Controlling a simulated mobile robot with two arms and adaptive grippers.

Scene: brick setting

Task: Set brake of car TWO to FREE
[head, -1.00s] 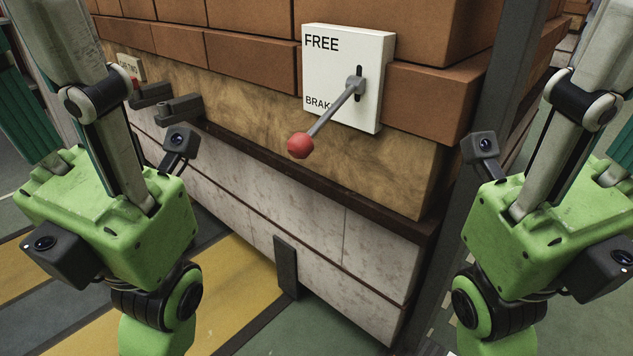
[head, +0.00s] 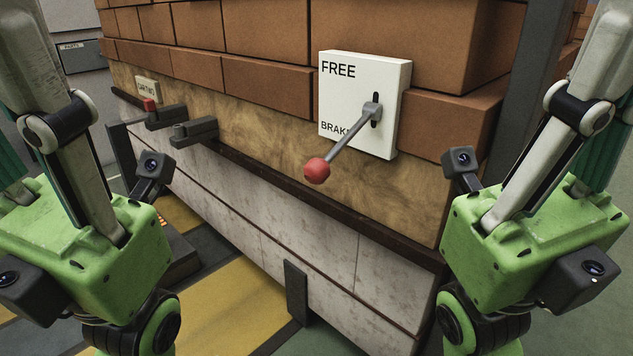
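A white brake plate (head: 394,88) is fixed to the side of the brick-loaded car. It reads FREE at the top and BRAKE, partly covered by the lever, at the bottom. A grey lever (head: 347,136) comes out of a dark vertical slot and slants down and left, its red knob (head: 317,171) below the plate near the BRAKE end. A small cream sign (head: 147,89) at the far left seems to read CAR TWO, but is hard to read. My two arms stand on either side, apart from the lever. Neither gripper's fingers show.
Bricks (head: 265,38) are stacked on the car above its pale lower side (head: 330,265). Dark coupling-like blocks (head: 192,131) stick out at left. A grey post (head: 531,75) stands at right. The space in front of the lever is clear.

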